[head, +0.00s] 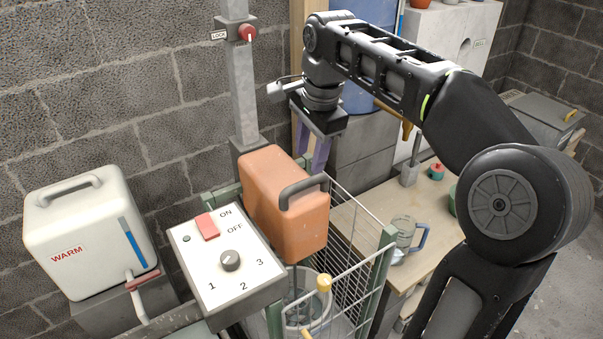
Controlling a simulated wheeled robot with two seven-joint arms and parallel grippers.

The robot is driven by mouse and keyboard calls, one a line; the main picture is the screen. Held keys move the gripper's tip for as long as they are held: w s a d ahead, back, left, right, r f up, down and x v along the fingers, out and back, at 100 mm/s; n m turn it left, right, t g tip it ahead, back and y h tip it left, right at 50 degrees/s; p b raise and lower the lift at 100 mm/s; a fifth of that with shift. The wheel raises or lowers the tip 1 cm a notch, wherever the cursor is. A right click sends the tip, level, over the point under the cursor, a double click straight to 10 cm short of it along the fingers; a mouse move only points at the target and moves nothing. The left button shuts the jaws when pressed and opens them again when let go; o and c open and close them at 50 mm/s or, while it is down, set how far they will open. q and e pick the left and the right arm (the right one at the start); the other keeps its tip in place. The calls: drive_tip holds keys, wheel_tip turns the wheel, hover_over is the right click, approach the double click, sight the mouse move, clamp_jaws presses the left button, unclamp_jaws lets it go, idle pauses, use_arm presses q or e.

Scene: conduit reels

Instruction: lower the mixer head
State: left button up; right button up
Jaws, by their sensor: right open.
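The mixer head (275,205) is an orange block with a dark grey handle (302,187) on its right front face. It sits above a clear round vessel (306,296) inside a wire guard, with a gap between them. My left gripper is out of view.
A control box (222,255) with a red switch and dial stands in front left of the head. A wire guard (352,285) encloses the vessel. A red LOCK knob (247,33) is on the grey post. A white WARM tank (88,235) stands left; a wooden bench (352,218) is right.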

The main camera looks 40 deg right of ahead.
sight(305, 181)
drive_tip(key=shift+w+f, duration=0.25)
drive_tip(key=shift+f, duration=1.05)
drive_tip(key=shift+w+f, duration=0.3)
drive_tip(key=shift+f, duration=1)
drive_tip(key=shift+w+f, duration=0.25)
drive_tip(key=shift+f, duration=1.05)
clamp_jaws()
drive_tip(key=shift+r, duration=0.1)
